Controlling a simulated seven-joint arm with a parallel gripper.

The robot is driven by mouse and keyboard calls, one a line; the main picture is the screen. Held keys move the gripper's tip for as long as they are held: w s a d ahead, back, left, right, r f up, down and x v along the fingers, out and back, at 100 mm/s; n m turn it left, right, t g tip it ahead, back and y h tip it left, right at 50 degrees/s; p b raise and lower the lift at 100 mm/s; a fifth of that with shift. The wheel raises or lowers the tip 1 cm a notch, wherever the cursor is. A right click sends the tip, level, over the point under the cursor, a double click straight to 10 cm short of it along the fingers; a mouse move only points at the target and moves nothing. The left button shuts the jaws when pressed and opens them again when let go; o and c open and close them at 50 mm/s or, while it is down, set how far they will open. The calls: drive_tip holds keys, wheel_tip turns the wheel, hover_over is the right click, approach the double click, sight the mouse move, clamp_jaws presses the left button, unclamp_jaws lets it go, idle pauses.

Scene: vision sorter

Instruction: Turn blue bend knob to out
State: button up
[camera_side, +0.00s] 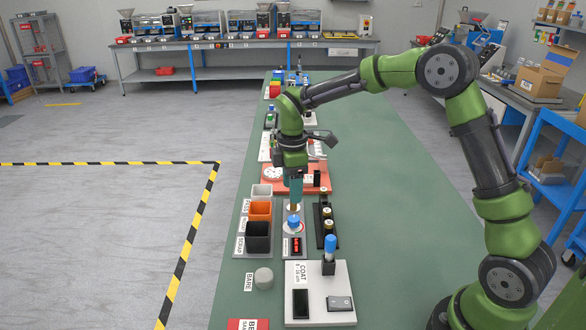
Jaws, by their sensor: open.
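My gripper (294,208) points down above a small grey station (290,256). Its fingers are small in this view, open, with no held thing visible between them. Just below the fingertips is a round blue piece (293,221) on a pale ring. I cannot tell whether it is the bend knob, or whether the fingers touch it. The station has a black display with red digits (296,246). A red plate (244,325) with a label starting "BE" is cut off by the bottom edge. No knob marking "out" can be read.
Left of the station stand white, orange and black bins (258,230). To its right is a black rack (322,228) with several small items. In front is the white COAT panel (320,306) with an upright blue-topped cylinder (330,246). The green table (390,220) is clear on the right.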

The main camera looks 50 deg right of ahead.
wheel_tip(320, 180, up, 7)
drive_tip(key=shift+r, duration=0.2)
idle(0.3)
drive_tip(key=s+a+r+m+t+y, duration=0.1)
drive_tip(key=s+r+m+t, duration=0.1)
drive_tip(key=s+m, duration=0.6)
drive_tip(key=s+a+r+m+t+y, duration=0.1)
drive_tip(key=s+m+t, duration=0.4)
drive_tip(key=s, duration=1)
wheel_tip(320, 180, up, 3)
drive_tip(key=a+m, duration=0.1)
drive_tip(key=m, duration=0.1)
drive_tip(key=shift+s+a+f+m, duration=0.2)
drive_tip(key=shift+s+m, duration=0.05)
drive_tip(key=shift+m, duration=0.15)
